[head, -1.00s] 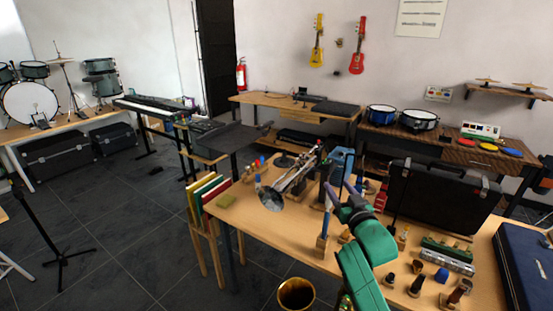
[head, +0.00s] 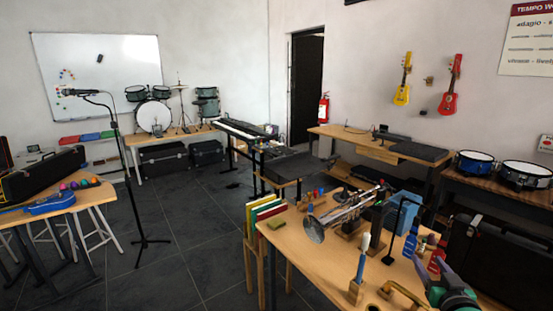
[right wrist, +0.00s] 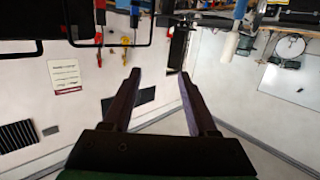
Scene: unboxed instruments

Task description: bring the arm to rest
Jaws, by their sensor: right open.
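My right gripper (head: 430,266) is at the lower right of the head view, above the right part of the wooden instrument table (head: 290,262). It is open, and the right wrist view shows its two dark fingers (right wrist: 157,85) apart with nothing between them. The fingers look clear of the things around them, though the exact gap to the table cannot be told. My left gripper is not in view.
A silver trumpet (head: 345,213), an upright blue-and-white piece on a wooden block (head: 361,262) and a black stand (head: 398,230) are left of my gripper. A dark case (head: 487,258) stands behind it. Open floor lies left of the table.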

